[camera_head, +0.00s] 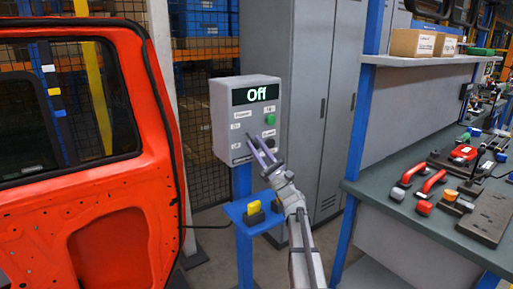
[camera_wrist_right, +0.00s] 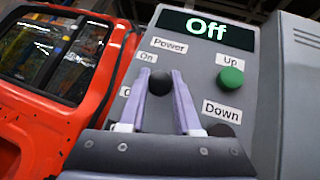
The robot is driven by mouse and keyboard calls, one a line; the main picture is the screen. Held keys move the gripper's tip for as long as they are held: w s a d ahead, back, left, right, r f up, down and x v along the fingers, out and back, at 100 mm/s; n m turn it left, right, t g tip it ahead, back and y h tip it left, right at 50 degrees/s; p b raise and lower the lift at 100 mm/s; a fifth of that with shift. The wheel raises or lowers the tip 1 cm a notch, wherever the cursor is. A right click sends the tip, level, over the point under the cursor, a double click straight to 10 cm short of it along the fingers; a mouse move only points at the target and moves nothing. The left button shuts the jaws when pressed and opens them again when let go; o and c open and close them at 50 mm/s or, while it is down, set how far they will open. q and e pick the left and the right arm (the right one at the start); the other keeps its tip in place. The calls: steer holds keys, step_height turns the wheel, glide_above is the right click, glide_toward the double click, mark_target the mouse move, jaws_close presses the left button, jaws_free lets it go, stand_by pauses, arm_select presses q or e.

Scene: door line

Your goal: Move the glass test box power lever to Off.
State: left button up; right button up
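The grey glass test box (camera_head: 220,110) stands on a blue post, and its display (camera_head: 255,94) reads "Off". In the right wrist view, the power lever's round black knob (camera_wrist_right: 160,82) shows below the "Power" label and beside the "On" label. My right gripper (camera_wrist_right: 162,74) has its two fingers apart, one on each side of the knob. Whether they touch it I cannot tell. In the head view, the right gripper (camera_head: 253,137) reaches up to the box front and hides the lever. The lower label is partly hidden by a finger. My left gripper is out of view.
A green Up button (camera_wrist_right: 230,78) and a dark Down button (camera_wrist_right: 221,130) are right of the lever. An orange-red car door (camera_head: 120,190) stands close at left. A blue shelf (camera_head: 240,209) with a yellow item is below; a workbench (camera_head: 400,220) is right.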

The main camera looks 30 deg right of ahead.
steer(key=o, duration=0.5)
steer(key=shift+c, duration=0.2)
steer(key=shift+s+f, duration=0.1)
steer(key=b+v, duration=0.5)
steer(key=v, duration=0.2)
steer(key=shift+s+f+b, duration=0.15)
steer(key=shift+f+b, duration=0.05)
steer(key=shift+b, duration=0.2)
steer(key=shift+d, duration=0.1)
